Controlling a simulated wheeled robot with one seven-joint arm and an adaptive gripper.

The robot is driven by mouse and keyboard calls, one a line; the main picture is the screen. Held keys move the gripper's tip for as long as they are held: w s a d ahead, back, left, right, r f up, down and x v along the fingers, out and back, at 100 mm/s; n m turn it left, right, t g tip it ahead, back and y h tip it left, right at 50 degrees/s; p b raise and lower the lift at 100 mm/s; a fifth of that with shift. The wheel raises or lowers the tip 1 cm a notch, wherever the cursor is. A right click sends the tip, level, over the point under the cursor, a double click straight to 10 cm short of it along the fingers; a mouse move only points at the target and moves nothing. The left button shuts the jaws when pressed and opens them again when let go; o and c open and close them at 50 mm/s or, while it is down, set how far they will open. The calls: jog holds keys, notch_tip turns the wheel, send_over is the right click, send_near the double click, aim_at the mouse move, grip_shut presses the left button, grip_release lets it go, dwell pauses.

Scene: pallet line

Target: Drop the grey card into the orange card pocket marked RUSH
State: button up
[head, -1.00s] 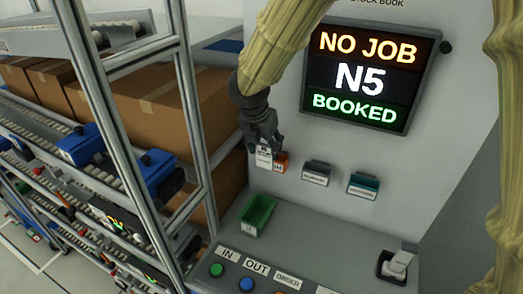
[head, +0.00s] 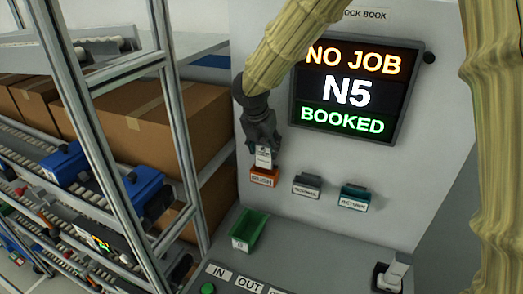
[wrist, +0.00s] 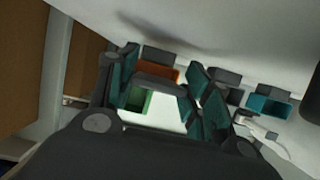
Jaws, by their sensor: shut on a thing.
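The grey card (head: 263,157), pale with dark print on its upper part, hangs upright from my gripper (head: 263,146) in the head view. My gripper is shut on it. The orange card pocket (head: 264,178), with a label that seems to read RUSH, is on the grey panel directly below the card. The card's lower edge meets the pocket's top edge in the picture; I cannot tell whether it is inside the mouth or in front. In the wrist view the orange pocket (wrist: 160,72) shows beyond my fingers, and I cannot make out the card clearly.
A grey pocket (head: 307,186) and a teal pocket (head: 355,198) sit to the right on the same panel. A green tray (head: 250,230) stands on the console below. A metal rack frame (head: 180,130) with boxes is close on the left. A lit screen (head: 352,92) is above right.

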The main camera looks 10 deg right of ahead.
aim_at(263, 153)
jog(key=shift+f+b, duration=0.35)
jog(key=shift+f, duration=1.5)
jog(key=o, duration=0.9)
